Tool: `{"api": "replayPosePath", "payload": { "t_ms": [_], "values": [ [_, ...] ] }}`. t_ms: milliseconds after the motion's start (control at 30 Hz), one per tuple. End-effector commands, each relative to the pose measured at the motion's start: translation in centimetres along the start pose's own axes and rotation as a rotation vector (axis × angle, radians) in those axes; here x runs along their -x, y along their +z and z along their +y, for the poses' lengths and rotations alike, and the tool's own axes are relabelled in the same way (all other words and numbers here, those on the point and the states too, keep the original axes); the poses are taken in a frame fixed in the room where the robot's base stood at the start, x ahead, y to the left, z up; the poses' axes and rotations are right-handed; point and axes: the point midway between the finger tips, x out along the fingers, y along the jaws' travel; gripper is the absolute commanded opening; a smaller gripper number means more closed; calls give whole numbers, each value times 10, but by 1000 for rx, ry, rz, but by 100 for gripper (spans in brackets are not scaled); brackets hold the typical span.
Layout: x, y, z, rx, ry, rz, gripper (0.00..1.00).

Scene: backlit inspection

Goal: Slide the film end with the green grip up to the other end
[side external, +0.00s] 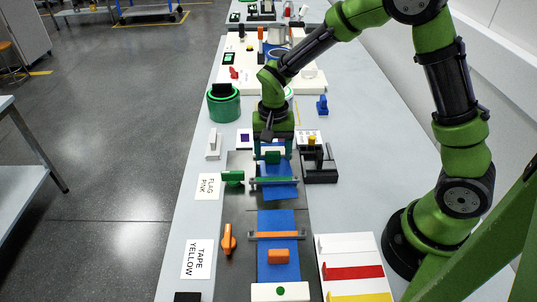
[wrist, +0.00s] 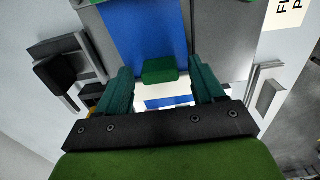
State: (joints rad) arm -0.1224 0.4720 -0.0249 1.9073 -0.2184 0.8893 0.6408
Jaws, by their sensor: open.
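The blue film end with the green grip (side external: 280,192) lies on the dark track in the side view, under a green-ended clamp bar (side external: 273,180). Its green grip (wrist: 159,70) stands on the blue film (wrist: 145,35) in the wrist view. My gripper (wrist: 162,76) is open, with one teal finger on each side of the green grip, and gaps show between. In the side view my gripper (side external: 272,154) points down over the far part of this film. The other blue film end (side external: 275,220) lies nearer the camera, with an orange grip (side external: 278,256) and an orange-ended bar (side external: 276,236). A dark gap separates the two ends.
A black fixture (side external: 320,165) is close on the right of my gripper.

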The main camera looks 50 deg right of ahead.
Motion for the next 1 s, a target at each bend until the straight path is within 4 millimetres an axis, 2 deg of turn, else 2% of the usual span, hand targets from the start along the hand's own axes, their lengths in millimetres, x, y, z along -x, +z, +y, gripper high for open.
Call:
{"api": "replayPosePath", "payload": {
  "t_ms": [133, 400, 767, 867, 1000],
  "values": [
    [-8, 0, 0, 0, -1, -1, 68],
    [-9, 0, 0, 0, -1, 0, 68],
    [-8, 0, 0, 1, -1, 0, 13],
    [-8, 2, 0, 2, -1, 0, 12],
    [-8, 19, -1, 5, -2, 0, 12]
  ]
}}
